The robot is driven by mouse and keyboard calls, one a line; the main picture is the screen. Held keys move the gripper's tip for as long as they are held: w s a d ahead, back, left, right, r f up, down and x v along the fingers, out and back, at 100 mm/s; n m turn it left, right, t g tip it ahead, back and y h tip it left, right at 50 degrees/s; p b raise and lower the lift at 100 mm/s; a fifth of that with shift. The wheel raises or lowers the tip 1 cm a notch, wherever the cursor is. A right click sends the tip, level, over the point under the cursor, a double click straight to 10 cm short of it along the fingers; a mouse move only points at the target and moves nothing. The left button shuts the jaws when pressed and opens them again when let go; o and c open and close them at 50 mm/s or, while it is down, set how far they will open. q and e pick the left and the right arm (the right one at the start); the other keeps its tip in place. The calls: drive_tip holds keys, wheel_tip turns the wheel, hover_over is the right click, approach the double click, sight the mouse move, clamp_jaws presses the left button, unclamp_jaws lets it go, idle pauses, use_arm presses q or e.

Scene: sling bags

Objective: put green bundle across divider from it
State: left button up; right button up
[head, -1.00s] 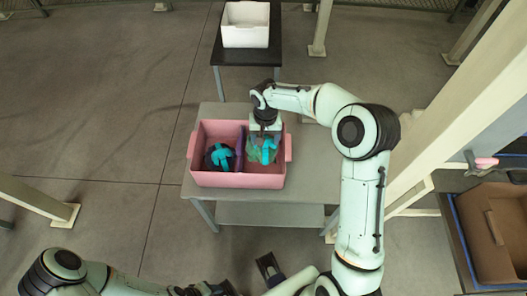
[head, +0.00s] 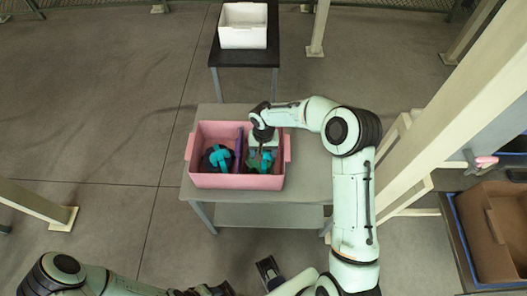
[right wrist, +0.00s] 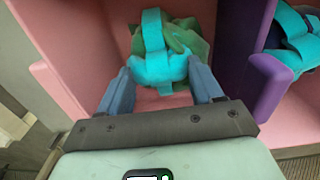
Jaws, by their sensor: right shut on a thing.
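The green bundle (right wrist: 180,38) with cyan straps is in the right compartment of the pink bin (head: 265,182), beside the purple divider (head: 239,150). In the head view the bundle (head: 254,162) is partly covered by my right gripper (head: 262,152). In the right wrist view my right gripper (right wrist: 165,82) has one finger on each side of the bundle, shut on its strapped near part. A dark bundle with cyan straps (head: 218,158) lies in the left compartment.
The pink bin stands on a grey table (head: 310,180) with bare room to its right. A white bin (head: 244,38) stands on a dark table behind. A brown bin (head: 495,230) and a pale post (head: 480,90) are at the right.

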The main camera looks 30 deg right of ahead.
drive_tip(key=o, duration=1.6)
drive_tip(key=shift+r, duration=0.1)
wheel_tip(320, 180, up, 12)
drive_tip(key=p, duration=0.1)
